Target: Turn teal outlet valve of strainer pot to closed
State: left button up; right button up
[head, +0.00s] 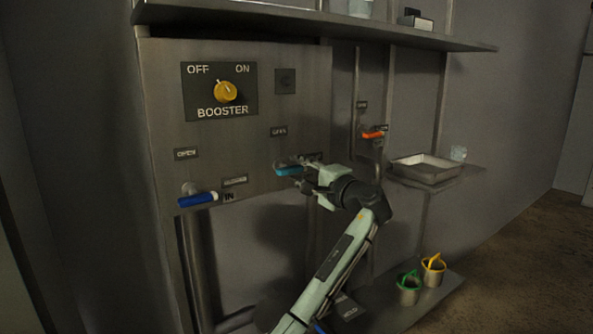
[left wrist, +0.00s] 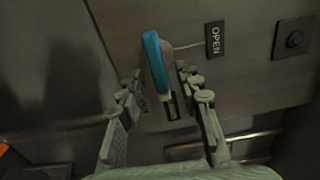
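The teal valve handle (head: 289,170) sticks out from the lower right of the metal panel (head: 250,140). In the head view it lies nearly level, below an OPEN label (head: 279,131). My left gripper (head: 308,176) is at its right end. In the left wrist view the teal handle (left wrist: 157,62) stands between the two spread fingers of my left gripper (left wrist: 157,95), with a gap visible on the handle's left side. Whether the right finger touches it I cannot tell. The OPEN label (left wrist: 215,39) is to its right there. My right gripper is not in view.
A blue handle (head: 198,198) is at the panel's lower left and an orange handle (head: 373,135) is to the right. A yellow BOOSTER knob (head: 225,92) is above. A tray (head: 426,170) sits on a side shelf. Green (head: 409,287) and yellow-handled (head: 433,269) pails stand low right.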

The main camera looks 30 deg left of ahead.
pick_arm(q)
jog(key=v, duration=1)
jog(key=shift+d, duration=0.25)
jog(key=shift+o, duration=0.3)
jog(key=shift+s+f, duration=0.1)
